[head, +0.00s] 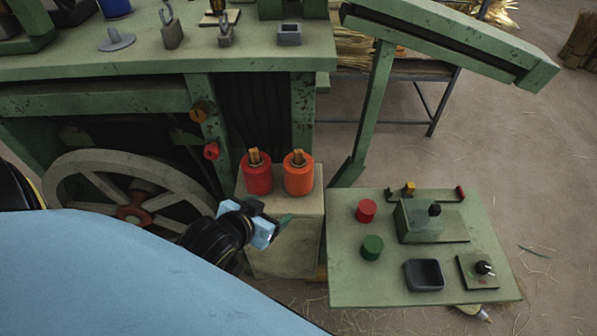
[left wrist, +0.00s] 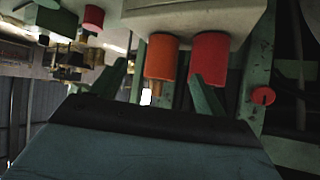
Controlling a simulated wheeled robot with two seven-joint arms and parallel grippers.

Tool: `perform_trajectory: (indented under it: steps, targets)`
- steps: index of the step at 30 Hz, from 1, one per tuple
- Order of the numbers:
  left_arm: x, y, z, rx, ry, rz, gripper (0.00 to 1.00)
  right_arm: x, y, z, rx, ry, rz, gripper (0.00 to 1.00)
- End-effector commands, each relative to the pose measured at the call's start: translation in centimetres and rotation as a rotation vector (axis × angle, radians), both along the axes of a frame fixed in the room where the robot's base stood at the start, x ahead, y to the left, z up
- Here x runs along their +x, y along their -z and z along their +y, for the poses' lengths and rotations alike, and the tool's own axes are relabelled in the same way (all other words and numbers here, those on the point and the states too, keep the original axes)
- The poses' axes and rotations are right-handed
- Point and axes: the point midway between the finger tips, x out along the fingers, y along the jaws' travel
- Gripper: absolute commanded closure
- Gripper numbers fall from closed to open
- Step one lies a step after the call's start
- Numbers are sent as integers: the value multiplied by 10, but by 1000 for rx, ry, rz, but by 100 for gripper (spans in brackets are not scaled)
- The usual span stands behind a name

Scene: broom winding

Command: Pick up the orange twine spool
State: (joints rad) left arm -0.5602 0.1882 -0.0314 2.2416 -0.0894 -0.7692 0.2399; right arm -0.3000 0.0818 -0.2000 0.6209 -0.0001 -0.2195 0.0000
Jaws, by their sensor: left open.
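The orange twine spool (head: 298,179) stands upright on a pale box-shaped stand (head: 288,225), with a tan core sticking out of its top. A red spool (head: 258,178) stands just left of it. My left gripper (head: 272,216) is in front of and below the two spools, apart from them and empty. In the left wrist view, which is upside down, the orange spool (left wrist: 161,60) lies between the two open green fingers (left wrist: 157,88), and the red spool (left wrist: 210,57) is near one finger. My right gripper is not in view.
A green side table (head: 345,277) at right holds a red cylinder (head: 366,210), a green cylinder (head: 372,247), a dark tray (head: 425,274) and a small device. A green machine frame with a spoked wheel (head: 95,180) stands behind and left. A slanted green beam (head: 450,40) is at upper right.

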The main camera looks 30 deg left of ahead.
Motion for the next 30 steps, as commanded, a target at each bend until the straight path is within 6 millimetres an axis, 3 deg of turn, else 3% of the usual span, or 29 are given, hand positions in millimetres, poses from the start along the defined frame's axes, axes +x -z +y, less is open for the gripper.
perform_trajectory:
  steps: [6,11,21,30]
  targets:
    - [23,-12,14,-23,1,-201,26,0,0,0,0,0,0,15]
    - [32,-15,16,-32,8,-256,26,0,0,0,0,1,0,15]
    - [85,6,18,-33,8,-261,26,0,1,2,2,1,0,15]
    - [107,15,19,-33,8,-258,26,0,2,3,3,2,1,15]
